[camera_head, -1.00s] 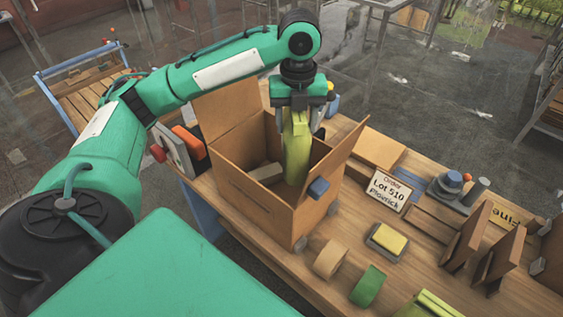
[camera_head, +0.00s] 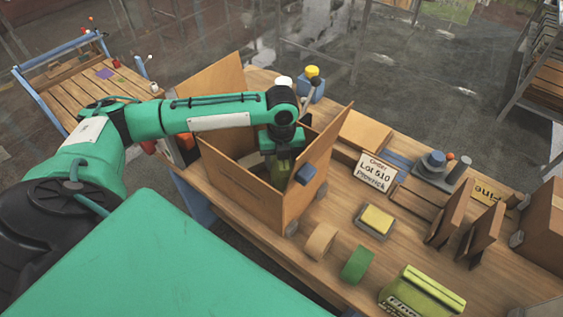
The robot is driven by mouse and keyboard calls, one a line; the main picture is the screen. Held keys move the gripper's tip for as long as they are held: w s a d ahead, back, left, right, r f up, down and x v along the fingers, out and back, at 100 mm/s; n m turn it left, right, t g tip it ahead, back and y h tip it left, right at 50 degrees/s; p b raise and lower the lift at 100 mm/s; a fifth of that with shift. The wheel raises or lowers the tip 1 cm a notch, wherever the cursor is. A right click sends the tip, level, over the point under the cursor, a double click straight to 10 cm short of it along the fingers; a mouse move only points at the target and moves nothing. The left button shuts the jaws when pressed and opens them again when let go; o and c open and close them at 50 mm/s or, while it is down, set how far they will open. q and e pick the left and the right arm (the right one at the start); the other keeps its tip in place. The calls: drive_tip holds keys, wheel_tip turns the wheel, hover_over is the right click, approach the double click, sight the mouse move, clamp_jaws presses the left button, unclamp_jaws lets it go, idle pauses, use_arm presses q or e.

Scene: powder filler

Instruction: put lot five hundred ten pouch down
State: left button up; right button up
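My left gripper (camera_head: 284,158) reaches down into the open cardboard box (camera_head: 238,194) on the wooden table. A yellow-green pouch (camera_head: 286,172) shows just below the gripper, inside the box near its right wall. The pouch's lower part and the fingertips are hidden by the box wall and flap, so I cannot tell whether it touches the box floor or is still gripped. An order card (camera_head: 376,172) reading "Lot 510" stands to the right of the box. My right gripper is not in view.
A yellow-topped block (camera_head: 376,220) and a green-yellow package (camera_head: 420,293) lie to the right. Upright brown dividers (camera_head: 455,215) stand farther right. A slatted cart (camera_head: 95,92) is at the left.

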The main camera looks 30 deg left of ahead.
use_arm(q)
drive_tip(key=shift+f, duration=0.7)
drive_tip(key=o, duration=1.5)
wheel_tip(320, 180, up, 11)
drive_tip(key=shift+f+b, duration=0.1)
drive_tip(key=shift+b, duration=0.95)
drive_tip(key=shift+r, duration=0.75)
